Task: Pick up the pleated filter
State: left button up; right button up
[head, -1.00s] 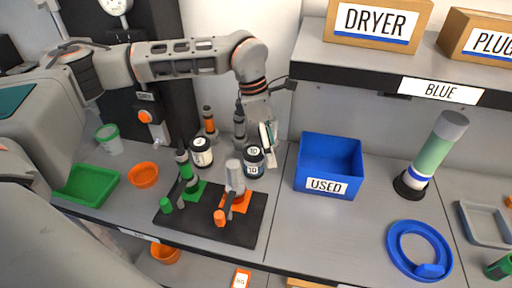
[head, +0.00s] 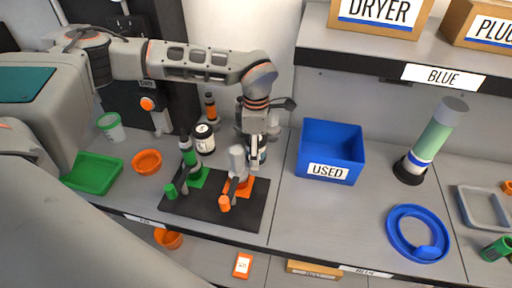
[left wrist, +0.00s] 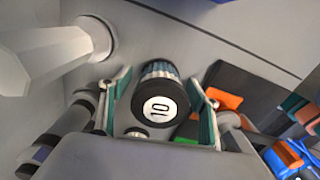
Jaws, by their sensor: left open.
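My left gripper (head: 256,152) points down over the back middle of the bench, at the far edge of the black mat. In the left wrist view the left gripper (left wrist: 158,88) is open, with one finger on each side of a filter (left wrist: 161,70).
A black mat (head: 225,214) carries a green-based and an orange-based fitting, close to the gripper. A blue USED bin (head: 331,150) stands to the right, below a shelf (head: 400,62). A green tray and orange bowl (head: 147,162) are at left.

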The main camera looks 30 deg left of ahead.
pick_arm(q)
jog(key=shift+f, duration=0.15)
jog(key=c, duration=1.2)
jog(key=shift+c, duration=0.2)
